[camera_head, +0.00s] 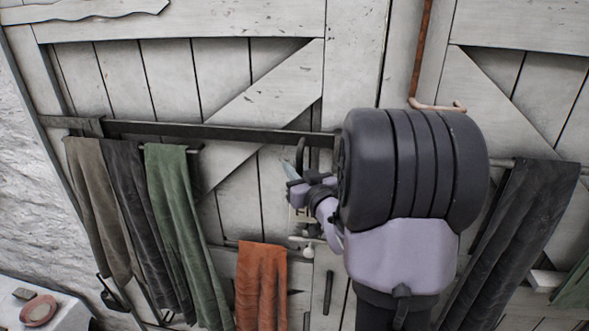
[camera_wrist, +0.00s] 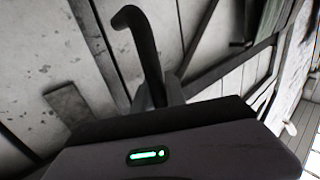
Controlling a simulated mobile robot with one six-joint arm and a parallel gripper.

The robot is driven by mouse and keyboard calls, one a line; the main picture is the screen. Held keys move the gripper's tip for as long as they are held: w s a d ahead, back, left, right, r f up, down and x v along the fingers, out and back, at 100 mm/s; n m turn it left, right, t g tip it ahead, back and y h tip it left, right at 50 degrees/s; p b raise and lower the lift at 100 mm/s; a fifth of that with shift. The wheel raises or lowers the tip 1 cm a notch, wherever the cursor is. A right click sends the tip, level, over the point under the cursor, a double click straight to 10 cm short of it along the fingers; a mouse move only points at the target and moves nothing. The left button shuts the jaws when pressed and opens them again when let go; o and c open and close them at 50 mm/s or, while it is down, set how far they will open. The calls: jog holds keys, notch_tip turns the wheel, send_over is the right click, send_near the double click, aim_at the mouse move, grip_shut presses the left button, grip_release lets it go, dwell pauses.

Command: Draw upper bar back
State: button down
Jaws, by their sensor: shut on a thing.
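The upper bar (camera_head: 225,132) is a long dark flat bar lying level across the white plank door. A dark curved handle (camera_head: 301,150) shows at its right part, just above my gripper (camera_head: 296,185). In the wrist view the bent handle (camera_wrist: 140,45) rises from between the fingers of my gripper (camera_wrist: 158,95). My gripper is shut on this handle. The bar's right end is hidden behind my arm.
Grey, black and green cloths (camera_head: 175,200) hang at the left, below the bar. An orange cloth (camera_head: 262,280) hangs lower, near the middle. A dark cloth (camera_head: 525,220) hangs at the right. A rusty pipe (camera_head: 422,50) runs down above my arm.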

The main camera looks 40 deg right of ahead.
jog(key=w+a+b, duration=0.5)
jog(key=w, duration=0.1)
jog(key=w+a+b, duration=0.5)
jog(key=w, duration=0.1)
jog(key=w+a+b, duration=0.5)
jog(key=w, duration=0.1)
jog(key=shift+w+a+r, duration=0.1)
jog(key=shift+w+a, duration=0.05)
jog(key=shift+a, duration=0.2)
jog(key=c, duration=1.5)
grip_release()
jog(key=shift+c, duration=0.2)
jog(key=shift+o, duration=0.9)
jog(key=shift+w+a, duration=0.2)
jog(key=shift+a, duration=0.05)
jog(key=shift+d, duration=0.1)
